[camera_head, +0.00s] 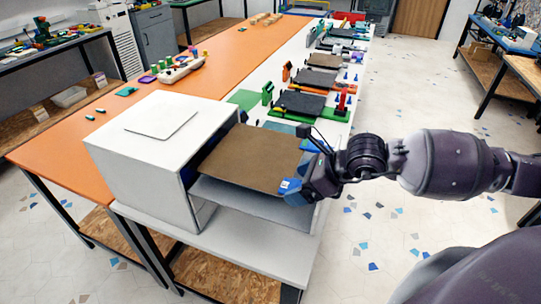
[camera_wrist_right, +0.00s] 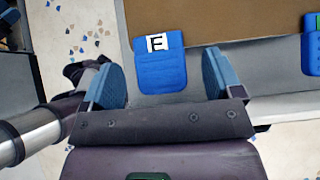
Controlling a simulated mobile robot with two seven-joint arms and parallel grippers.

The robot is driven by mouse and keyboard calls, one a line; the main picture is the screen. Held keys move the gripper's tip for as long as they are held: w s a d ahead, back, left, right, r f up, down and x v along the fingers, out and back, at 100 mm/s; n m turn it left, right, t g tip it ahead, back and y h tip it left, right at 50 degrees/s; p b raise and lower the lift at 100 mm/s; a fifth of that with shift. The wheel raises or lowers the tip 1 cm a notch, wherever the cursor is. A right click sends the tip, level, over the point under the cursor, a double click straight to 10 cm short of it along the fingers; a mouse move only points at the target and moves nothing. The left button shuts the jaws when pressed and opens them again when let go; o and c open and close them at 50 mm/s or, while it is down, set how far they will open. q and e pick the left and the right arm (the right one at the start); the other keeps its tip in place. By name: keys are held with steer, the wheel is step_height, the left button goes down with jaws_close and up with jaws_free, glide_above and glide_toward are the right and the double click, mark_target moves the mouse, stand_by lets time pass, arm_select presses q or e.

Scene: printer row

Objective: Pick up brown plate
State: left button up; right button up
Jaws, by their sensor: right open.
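The brown plate (camera_head: 250,157) lies flat, partly inside the open front of the white printer (camera_head: 150,160), above a grey bed (camera_head: 255,203). It also shows at the top of the right wrist view (camera_wrist_right: 235,18). A blue tab (camera_wrist_right: 160,72) with a white marked label sits at the plate's edge. My right gripper (camera_head: 292,184) is at the plate's near right corner. In the wrist view its open blue fingers (camera_wrist_right: 162,66) stand on either side of the blue tab; whether they touch it is unclear. The plate's back part is hidden in the printer. My left gripper is out of view.
Another blue tab (camera_wrist_right: 312,45) is at the plate's edge, at the right of the wrist view. Behind the plate, several printers with dark plates (camera_head: 300,103) stand in a row on the white table. An orange table (camera_head: 60,150) runs along the left.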

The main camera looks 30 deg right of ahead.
steer(key=shift+w+a+f, duration=0.1)
steer(key=shift+f, duration=0.05)
steer(key=c, duration=1.4)
